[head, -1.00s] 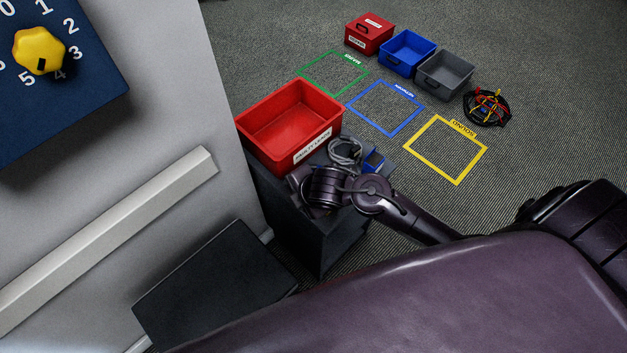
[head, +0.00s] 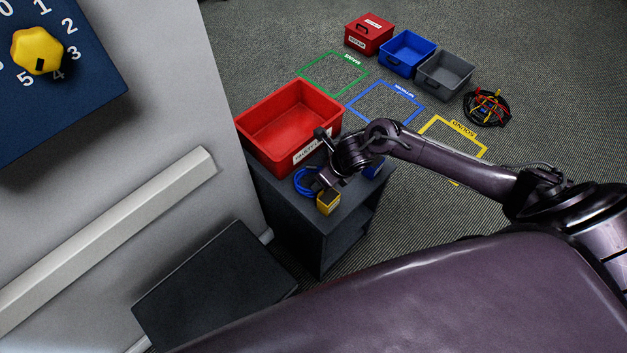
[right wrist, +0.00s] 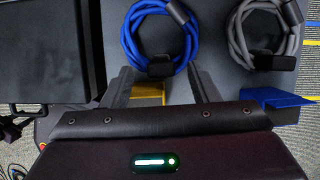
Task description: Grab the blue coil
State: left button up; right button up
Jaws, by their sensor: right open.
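The blue coil (head: 306,181) lies on top of a dark cabinet, partly covered by my right gripper in the head view. In the right wrist view the blue coil (right wrist: 129,42) is a round bundle with dark ties, just beyond the fingertips. My right gripper (right wrist: 163,80) is open with nothing held between its fingers; it also shows in the head view (head: 322,184), pointing down beside the coil. A yellow block (head: 328,202) stands close by, and part of it shows between the fingers in the wrist view. My left gripper is out of view.
A grey coil (right wrist: 238,40) lies right of the blue one. A blue holder (right wrist: 283,104) is nearby. A red bin (head: 289,100) sits at the cabinet's (head: 350,215) back. Floor boxes, taped outlines and a cable pile (head: 487,107) are farther off.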

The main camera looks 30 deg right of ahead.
aim_at(308, 193)
jog(key=shift+x, duration=1.5)
jog(key=shift+r, duration=0.1)
jog(key=shift+c, duration=0.4)
jog(key=shift+w, duration=0.1)
jog(key=c, duration=1.1)
jog(key=shift+o, duration=0.2)
jog(key=shift+r, duration=0.1)
